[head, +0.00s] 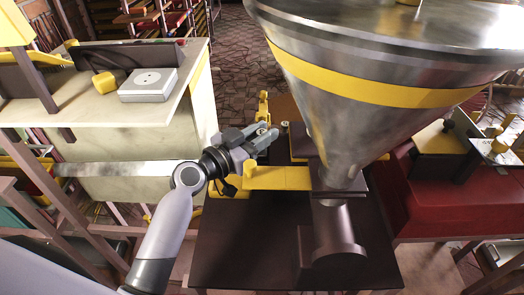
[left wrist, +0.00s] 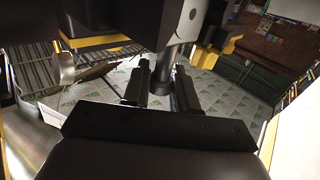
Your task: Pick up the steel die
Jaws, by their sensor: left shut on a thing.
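My left gripper (head: 264,138) is beside the yellow bracket of the extruder, in the middle of the head view. Its fingers are closed around a small round metal piece, which I take as the steel die (head: 261,131); the fingers hide most of it. In the left wrist view the two dark fingers (left wrist: 161,92) stand a little apart, with a dark cylindrical part (left wrist: 161,82) between them. A grey block with a round hole (left wrist: 181,25) is just beyond them. My right gripper is not in view.
A large steel hopper (head: 375,120) with a yellow band stands close on the right. The yellow bracket (head: 282,178) and dark table (head: 240,245) lie below the gripper. A pale bench (head: 70,112) with a white box (head: 148,85) is at left; a red machine (head: 430,200) is at right.

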